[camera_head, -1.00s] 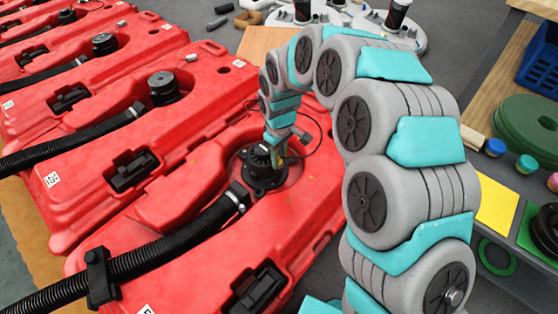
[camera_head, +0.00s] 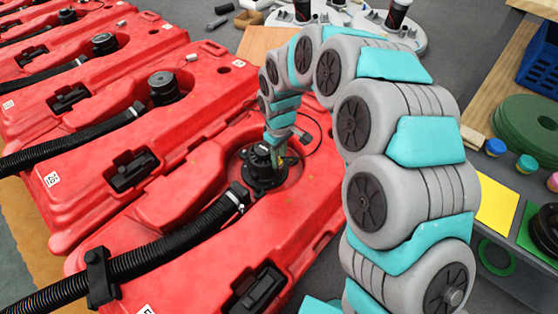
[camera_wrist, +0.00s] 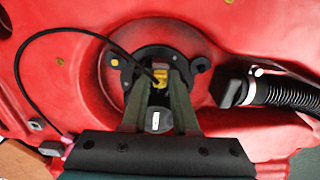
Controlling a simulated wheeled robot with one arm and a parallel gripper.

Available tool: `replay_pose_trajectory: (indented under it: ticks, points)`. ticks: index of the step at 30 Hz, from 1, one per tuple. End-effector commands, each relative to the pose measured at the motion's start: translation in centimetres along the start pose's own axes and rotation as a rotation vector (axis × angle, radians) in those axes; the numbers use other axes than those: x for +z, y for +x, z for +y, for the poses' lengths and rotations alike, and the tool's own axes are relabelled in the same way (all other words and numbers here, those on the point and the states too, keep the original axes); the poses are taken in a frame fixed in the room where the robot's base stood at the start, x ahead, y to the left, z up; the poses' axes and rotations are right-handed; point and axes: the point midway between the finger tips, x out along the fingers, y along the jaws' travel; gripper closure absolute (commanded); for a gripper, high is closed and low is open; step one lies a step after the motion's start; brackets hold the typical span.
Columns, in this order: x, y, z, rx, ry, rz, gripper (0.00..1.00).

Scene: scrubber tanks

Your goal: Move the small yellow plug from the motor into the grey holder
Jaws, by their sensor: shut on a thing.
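The black motor (camera_head: 262,178) sits in a round recess of the nearest red tank. It also shows in the wrist view (camera_wrist: 185,52). The small yellow plug (camera_wrist: 160,76) is at the motor between my fingertips, with a thin black cable running from it to the left. My gripper (camera_wrist: 159,84) is shut on the plug. In the head view my gripper (camera_head: 277,160) points down at the motor, and the plug is hardly visible there. A small grey piece (camera_wrist: 36,124) lies on the tank at the cable's lower left end; I cannot tell if it is the grey holder.
A ribbed black hose (camera_head: 185,232) with a clamp runs to the motor's recess. More red tanks (camera_head: 140,90) with motors stand at the back left. A shelf with a yellow sheet (camera_head: 495,205) and green discs (camera_head: 525,125) is at the right.

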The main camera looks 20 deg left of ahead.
Motion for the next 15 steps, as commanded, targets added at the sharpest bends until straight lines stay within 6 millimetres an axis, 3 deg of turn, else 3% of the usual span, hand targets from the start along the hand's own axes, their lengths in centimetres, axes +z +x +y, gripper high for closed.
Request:
replay_pose_trajectory:
  ticks: [9, 10, 15]
  points:
    - [0.02, 0.0, -0.02, 0.0, 0.0, -0.001, 1.0]
    - [0.02, 0.0, -0.02, 0.0, 0.0, -0.001, 0.7]
    - [0.01, 0.0, -0.01, 0.0, 0.0, 0.0, 0.51]
